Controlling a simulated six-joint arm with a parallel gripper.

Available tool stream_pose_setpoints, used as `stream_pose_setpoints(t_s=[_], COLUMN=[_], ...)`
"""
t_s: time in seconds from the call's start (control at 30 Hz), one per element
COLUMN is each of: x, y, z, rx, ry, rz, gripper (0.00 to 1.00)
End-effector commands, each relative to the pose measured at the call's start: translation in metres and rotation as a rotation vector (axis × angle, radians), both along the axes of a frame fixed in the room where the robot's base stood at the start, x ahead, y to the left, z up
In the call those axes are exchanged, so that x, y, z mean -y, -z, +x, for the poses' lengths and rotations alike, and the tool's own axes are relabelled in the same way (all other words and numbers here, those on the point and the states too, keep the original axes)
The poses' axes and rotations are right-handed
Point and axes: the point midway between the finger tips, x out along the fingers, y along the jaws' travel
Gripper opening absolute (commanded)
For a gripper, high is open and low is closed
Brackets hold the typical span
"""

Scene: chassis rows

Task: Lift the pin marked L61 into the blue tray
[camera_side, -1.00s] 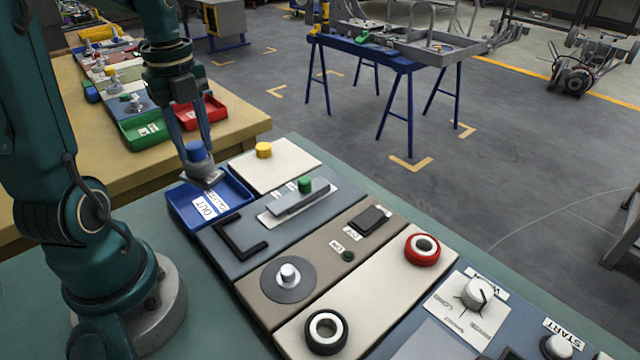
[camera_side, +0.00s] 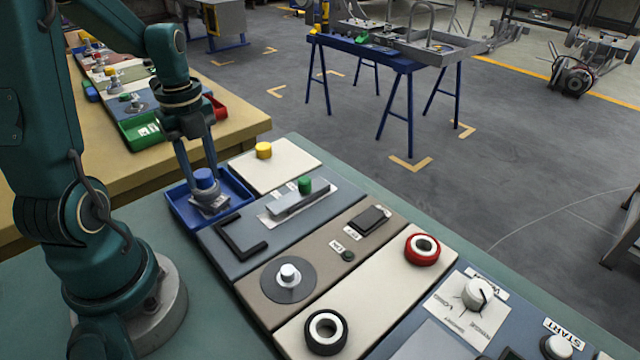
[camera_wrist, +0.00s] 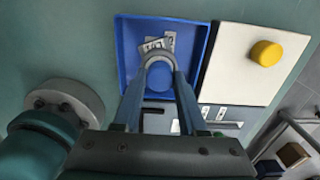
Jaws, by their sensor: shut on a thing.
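The pin (camera_side: 205,177) has a blue top and a grey lower part. My gripper (camera_side: 204,184) points down and is shut on it. The pin is inside the outline of the blue tray (camera_side: 177,208), close to its floor; I cannot tell whether it touches. Its marking cannot be read here. In the wrist view the fingers (camera_wrist: 160,84) close around the blue top of the pin (camera_wrist: 159,78), over the blue tray (camera_wrist: 128,55). White labels in the tray are partly hidden by the pin.
A pale panel with a yellow knob (camera_side: 264,150) adjoins the tray. A black bracket (camera_side: 240,236) and a grey bar with a green knob (camera_side: 305,185) are on the blue-grey panel nearby. A green tray (camera_side: 150,131) sits on the far bench.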

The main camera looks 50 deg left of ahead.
Motion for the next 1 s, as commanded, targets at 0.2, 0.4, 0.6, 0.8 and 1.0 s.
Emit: stream_pose_setpoints(t_s=[0.2, 0.4, 0.6, 0.8, 1.0], x=[0.0, 0.0, 0.0, -0.001, -0.001], y=[0.0, 0.0, 0.0, -0.014, -0.039], z=[0.0, 0.0, 0.0, 0.001, 0.001], rx=[0.001, 0.001, 0.0, 0.004, 0.004], ry=[0.0, 0.0, 0.0, 0.0, 0.0], rz=[0.0, 0.0, 0.0, 0.004, 0.004], gripper=[0.0, 0.76, 0.76, 0.76, 0.76])
